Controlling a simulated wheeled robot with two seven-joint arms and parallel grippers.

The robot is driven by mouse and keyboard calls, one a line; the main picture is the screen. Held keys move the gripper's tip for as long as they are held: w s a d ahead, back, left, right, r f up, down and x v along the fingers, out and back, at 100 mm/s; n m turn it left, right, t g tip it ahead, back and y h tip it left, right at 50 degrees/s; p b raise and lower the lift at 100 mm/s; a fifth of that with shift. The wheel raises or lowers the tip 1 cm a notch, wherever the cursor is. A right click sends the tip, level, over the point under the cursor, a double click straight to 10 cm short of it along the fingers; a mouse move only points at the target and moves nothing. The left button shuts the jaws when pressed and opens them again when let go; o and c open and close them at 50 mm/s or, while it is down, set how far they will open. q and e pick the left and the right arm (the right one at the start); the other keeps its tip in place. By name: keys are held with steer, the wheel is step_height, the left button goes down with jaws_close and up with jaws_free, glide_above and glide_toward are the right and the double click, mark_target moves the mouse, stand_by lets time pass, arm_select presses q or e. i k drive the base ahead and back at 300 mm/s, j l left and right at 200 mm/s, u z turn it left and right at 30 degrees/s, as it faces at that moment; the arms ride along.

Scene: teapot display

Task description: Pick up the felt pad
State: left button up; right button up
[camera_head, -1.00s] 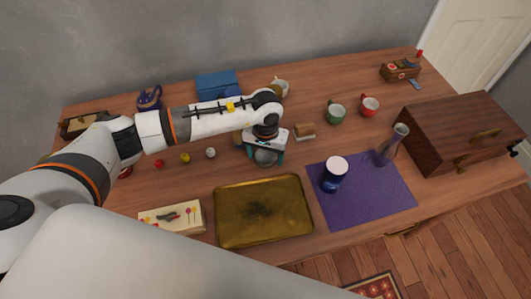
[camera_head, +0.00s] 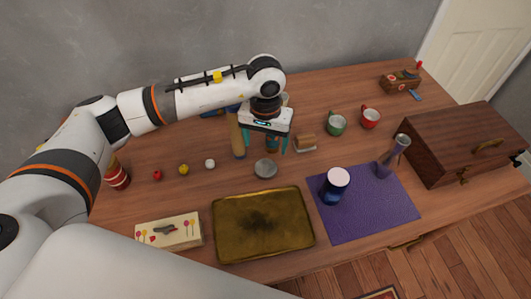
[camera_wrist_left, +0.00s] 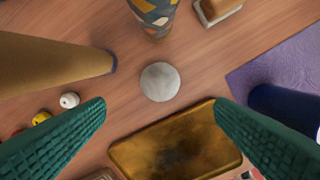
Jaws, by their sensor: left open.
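The felt pad looks to be the flat grey disc (camera_head: 265,168) lying on the wooden table just behind the brass tray. It also shows whole near the middle of the left wrist view (camera_wrist_left: 160,82). My left gripper (camera_head: 264,149) is open and empty, pointing down above the table, slightly behind the pad in the head view. Its green fingers (camera_wrist_left: 160,106) stand wide apart in the left wrist view, with the pad in line with the gap between them and clear of both. My right gripper is not in view.
The brass tray (camera_head: 264,250) lies in front of the pad. A tan cylinder (camera_wrist_left: 55,62) and a patterned vessel (camera_wrist_left: 155,15) stand close by. A brown block (camera_head: 305,143), small balls (camera_head: 183,169) and a purple mat (camera_head: 350,230) with a blue mug (camera_head: 334,187) are around.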

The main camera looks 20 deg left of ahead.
mark_target(306, 142)
steer(key=k, duration=1.5)
